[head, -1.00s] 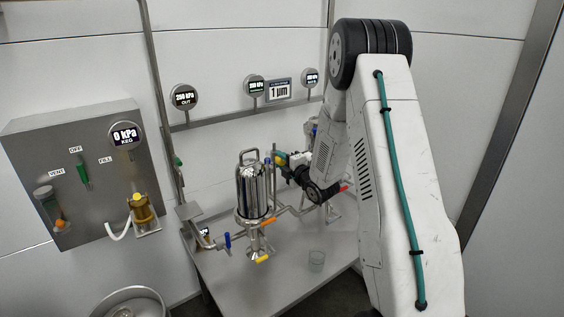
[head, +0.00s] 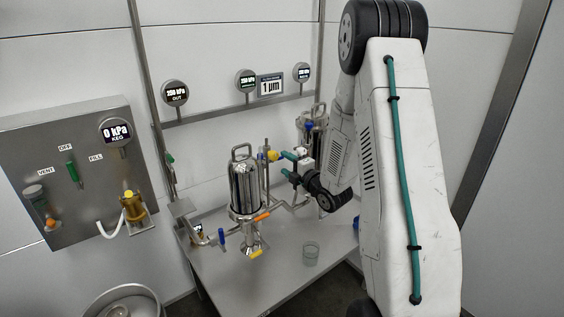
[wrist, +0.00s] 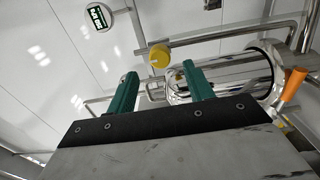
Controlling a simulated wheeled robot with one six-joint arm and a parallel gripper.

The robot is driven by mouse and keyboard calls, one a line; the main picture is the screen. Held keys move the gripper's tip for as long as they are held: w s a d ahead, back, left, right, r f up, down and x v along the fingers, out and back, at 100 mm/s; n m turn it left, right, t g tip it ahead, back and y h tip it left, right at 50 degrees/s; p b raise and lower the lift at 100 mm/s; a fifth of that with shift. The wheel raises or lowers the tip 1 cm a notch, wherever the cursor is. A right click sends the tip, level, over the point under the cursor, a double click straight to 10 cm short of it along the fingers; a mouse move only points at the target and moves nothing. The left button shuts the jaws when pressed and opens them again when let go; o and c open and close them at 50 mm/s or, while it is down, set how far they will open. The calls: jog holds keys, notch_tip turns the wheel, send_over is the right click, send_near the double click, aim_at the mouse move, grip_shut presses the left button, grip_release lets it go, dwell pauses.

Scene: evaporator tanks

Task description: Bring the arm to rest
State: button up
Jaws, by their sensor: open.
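My gripper (head: 288,165) is above the right side of the steel table (head: 225,270), at the end of my bent white arm. Its two green fingers are apart with nothing between them, as the wrist view (wrist: 155,85) also shows. In the head view the fingers point left, toward a yellow knob (head: 272,156). In the wrist view the yellow knob (wrist: 160,57) shows just beyond the fingertips; I cannot tell whether they touch anything. The polished filter housing (head: 244,190) stands left of my gripper.
Pipes with an orange-handled valve (head: 262,217) and a blue-handled valve (head: 221,237) surround the housing. A second steel vessel (head: 312,128) is behind my gripper. The keg panel (head: 75,175) and a keg (head: 125,302) are at left.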

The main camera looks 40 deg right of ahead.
jog(key=shift+s, duration=0.1)
dwell(0.5)
jog(key=s+d+f+m+g+h, duration=0.25)
jog(key=f+m+g, duration=0.35)
jog(key=f, duration=0.3)
jog(key=s+a+r+m+g, duration=0.1)
jog(key=s+m+g, duration=0.5)
jog(key=s, duration=0.2)
jog(key=s+a+r+m+g+y, duration=0.2)
jog(key=s+a+r+m+g, duration=0.2)
jog(key=s+a+r, duration=1.9)
jog(key=shift+s+a+m+g, duration=0.35)
jog(key=shift+s+m, duration=0.95)
jog(key=shift+s, duration=0.55)
